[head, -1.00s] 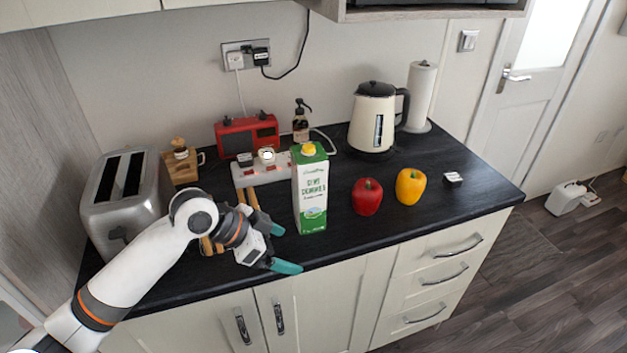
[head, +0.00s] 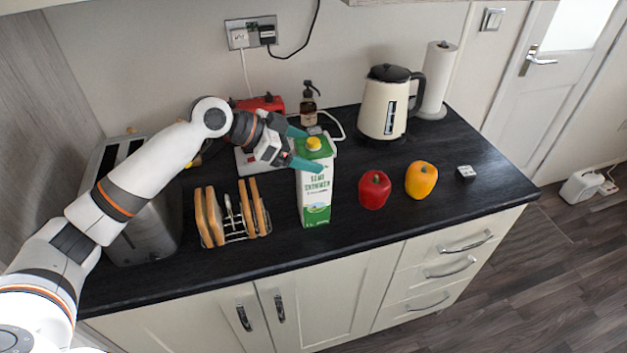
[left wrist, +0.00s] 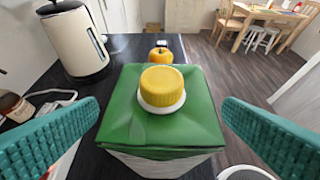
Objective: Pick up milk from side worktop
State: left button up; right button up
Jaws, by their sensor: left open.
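The milk (head: 315,190) is a tall green and white carton with a yellow cap, upright on the dark side worktop (head: 400,225) near its front edge. In the left wrist view the carton's green top (left wrist: 115,115) and cap fill the middle. My left gripper (head: 307,148) is open at the carton's top, its teal fingers pointing right. In the left wrist view the fingers (left wrist: 160,130) stand to the left and right of the carton top, with a visible gap on each side. Nothing is held. My right gripper is not in view.
A red pepper (head: 374,189) and a yellow pepper (head: 421,180) stand to the right. A kettle (head: 385,105), soap bottle (head: 309,104) and red radio (head: 262,104) are behind.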

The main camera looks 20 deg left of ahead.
aim_at(320, 151)
pick_arm(q)
jog(key=p+x, duration=0.1)
jog(key=x, duration=0.2)
jog(key=shift+w+d+p, duration=0.15)
jog(key=shift+d+p, duration=0.25)
jog(key=shift+d, duration=0.05)
jog(key=shift+w+d+f, duration=0.25)
jog(key=shift+f, duration=0.05)
jog(key=shift+s+a, duration=0.1)
jog(key=c, duration=0.7)
grip_shut()
jog(key=shift+r, duration=0.25)
